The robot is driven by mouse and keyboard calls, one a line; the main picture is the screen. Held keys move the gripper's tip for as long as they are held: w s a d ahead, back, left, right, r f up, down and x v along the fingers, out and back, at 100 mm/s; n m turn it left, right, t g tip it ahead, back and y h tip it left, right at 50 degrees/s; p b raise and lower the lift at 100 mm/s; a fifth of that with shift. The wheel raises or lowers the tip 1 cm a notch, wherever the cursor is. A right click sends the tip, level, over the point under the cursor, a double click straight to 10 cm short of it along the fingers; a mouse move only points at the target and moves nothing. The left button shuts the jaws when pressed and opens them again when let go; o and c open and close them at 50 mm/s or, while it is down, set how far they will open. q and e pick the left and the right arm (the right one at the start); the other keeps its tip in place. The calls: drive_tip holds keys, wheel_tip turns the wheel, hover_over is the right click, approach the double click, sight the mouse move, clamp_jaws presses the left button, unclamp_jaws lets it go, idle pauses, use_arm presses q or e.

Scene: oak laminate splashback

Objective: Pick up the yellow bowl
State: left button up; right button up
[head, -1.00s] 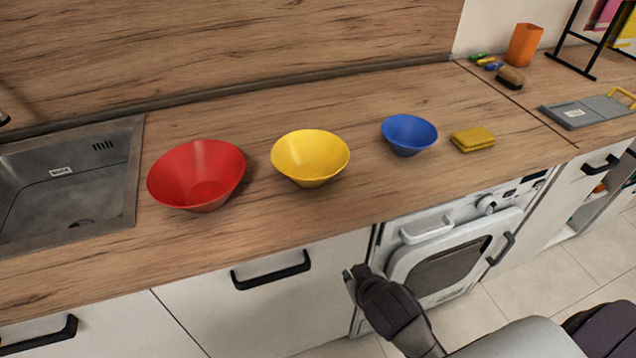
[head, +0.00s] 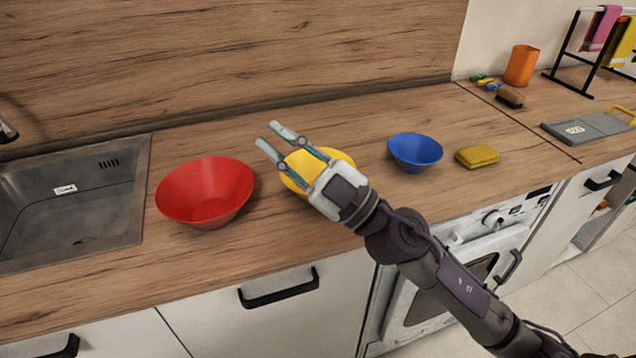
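The yellow bowl (head: 330,157) sits on the wooden counter between a red bowl and a blue bowl. My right gripper (head: 273,133) is over it, with its palm and fingers hiding much of the bowl. The two fingers are apart and point up and left, past the bowl's left side. Nothing shows between them. I cannot tell how high above the bowl the gripper is. My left gripper is not in view.
The red bowl (head: 205,192) stands left of the gripper, and the blue bowl (head: 415,151) stands to the right. A yellow sponge (head: 477,156) lies farther right. A sink (head: 75,200) is at the left. The counter behind the bowls is clear.

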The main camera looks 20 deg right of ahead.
drive_tip(key=s+a+f+n+g+h, duration=0.2)
drive_tip(key=a+f+n+g, duration=0.3)
drive_tip(key=n+g, duration=0.6)
drive_tip(key=w+d+f+m+h, duration=0.35)
drive_tip(key=d+h, duration=0.35)
drive_tip(key=d, duration=0.3)
drive_tip(key=w+d+f+m+h, duration=0.2)
drive_tip(key=w+d+f+h, duration=0.3)
drive_tip(key=d, duration=0.6)
drive_tip(key=shift+h, duration=0.5)
drive_tip(key=x, duration=0.3)
drive_tip(key=p+x, duration=0.1)
drive_tip(key=x, duration=0.1)
drive_tip(key=shift+a+f, duration=0.15)
drive_tip(key=shift+a, duration=0.3)
drive_tip(key=shift+d+p+x, duration=0.1)
drive_tip(key=shift+p+x, duration=0.25)
drive_tip(key=shift+x, duration=1)
drive_tip(key=shift+d+p+x, duration=0.15)
drive_tip(key=shift+p+x, duration=0.15)
drive_tip(key=shift+x, duration=1.05)
clamp_jaws()
drive_tip(key=shift+w, duration=0.1)
